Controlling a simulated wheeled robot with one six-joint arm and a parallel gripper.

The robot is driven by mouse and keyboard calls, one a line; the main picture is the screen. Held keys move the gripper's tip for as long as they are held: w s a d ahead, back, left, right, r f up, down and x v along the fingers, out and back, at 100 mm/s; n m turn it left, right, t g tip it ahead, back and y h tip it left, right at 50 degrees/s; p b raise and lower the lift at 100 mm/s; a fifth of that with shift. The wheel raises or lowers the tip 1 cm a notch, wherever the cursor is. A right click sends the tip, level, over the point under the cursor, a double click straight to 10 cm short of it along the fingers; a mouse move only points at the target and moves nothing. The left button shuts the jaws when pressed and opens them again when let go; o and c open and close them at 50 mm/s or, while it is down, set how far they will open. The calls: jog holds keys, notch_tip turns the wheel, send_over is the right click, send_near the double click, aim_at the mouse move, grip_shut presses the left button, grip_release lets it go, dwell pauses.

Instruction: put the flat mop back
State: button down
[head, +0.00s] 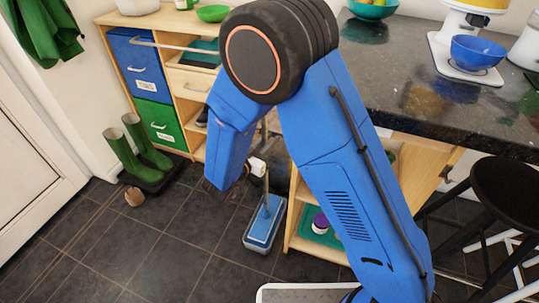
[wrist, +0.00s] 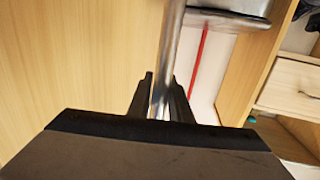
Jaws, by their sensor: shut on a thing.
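My gripper (wrist: 160,98) is shut on a shiny metal pole (wrist: 170,45), with a dark finger on each side of it. The pole appears to be the flat mop's handle. In the head view a thin upright handle runs down to a flat blue piece (head: 265,222), which looks like the mop head. It is low near the floor, over or in a grey-blue tray or bucket (head: 247,241); I cannot tell whether they touch. My arm hides most of my gripper in the head view.
In the wrist view, a metal fitting (wrist: 228,20) and a red stick (wrist: 198,70) are close behind the pole, beside wooden panels. Green boots (head: 124,155) stand left. The dark counter (head: 430,95) and black stool (head: 505,195) are right. Floor tiles at lower left are clear.

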jog(key=shift+f, duration=2.2)
jog(key=c, duration=1.6)
grip_release()
jog(key=shift+f, duration=0.1)
jog(key=v, duration=1.2)
jog(key=shift+a, duration=0.1)
jog(key=shift+s, duration=0.1)
